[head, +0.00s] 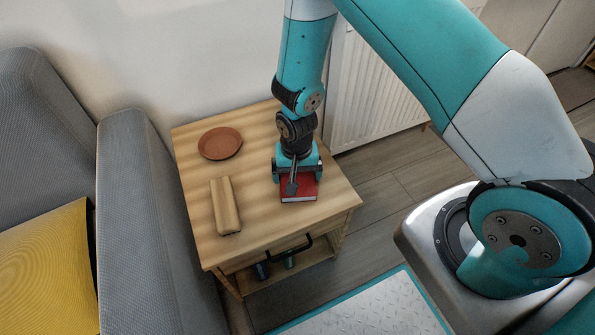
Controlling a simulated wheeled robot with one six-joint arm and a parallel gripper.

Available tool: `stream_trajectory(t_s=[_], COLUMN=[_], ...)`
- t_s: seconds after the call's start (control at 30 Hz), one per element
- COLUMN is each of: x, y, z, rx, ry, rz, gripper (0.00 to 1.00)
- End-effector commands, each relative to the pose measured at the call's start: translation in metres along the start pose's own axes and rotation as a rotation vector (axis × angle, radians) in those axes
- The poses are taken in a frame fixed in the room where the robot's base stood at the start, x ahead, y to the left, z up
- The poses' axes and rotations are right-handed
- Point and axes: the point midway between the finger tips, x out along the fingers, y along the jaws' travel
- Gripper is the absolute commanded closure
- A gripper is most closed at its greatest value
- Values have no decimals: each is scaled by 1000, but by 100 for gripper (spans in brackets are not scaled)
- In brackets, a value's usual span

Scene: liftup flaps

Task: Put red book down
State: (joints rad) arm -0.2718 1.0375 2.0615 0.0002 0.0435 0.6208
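The red book (299,196) is flat, with its pale page edge facing the front, at the right side of the wooden side table (265,219). It lies on the tabletop or very close above it; I cannot tell which. My gripper (297,178) points down over the book, with its fingers spread about as wide as the book, one near each side. The gripper hides the book's back part. I cannot tell whether the fingers press on the book or stand clear of it.
A round brown plate (220,143) lies at the table's back left. A tan wooden block (225,206) lies at the front left. A grey sofa (150,215) stands left of the table, a white radiator (375,95) behind right. Dark items sit on the shelf below.

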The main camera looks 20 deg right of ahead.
Motion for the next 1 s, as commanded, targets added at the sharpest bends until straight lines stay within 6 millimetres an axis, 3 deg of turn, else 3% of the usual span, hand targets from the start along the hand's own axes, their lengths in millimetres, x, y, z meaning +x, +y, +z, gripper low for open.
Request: stream_trajectory(t_s=[0.33,0.8,1.0], x=[-10,-104,-124], y=[0,-1,-1], z=[-1,-1,0], rx=[0,0,-4], ry=[2,3,0], rz=[-1,-2,-3], gripper=[0,0,0])
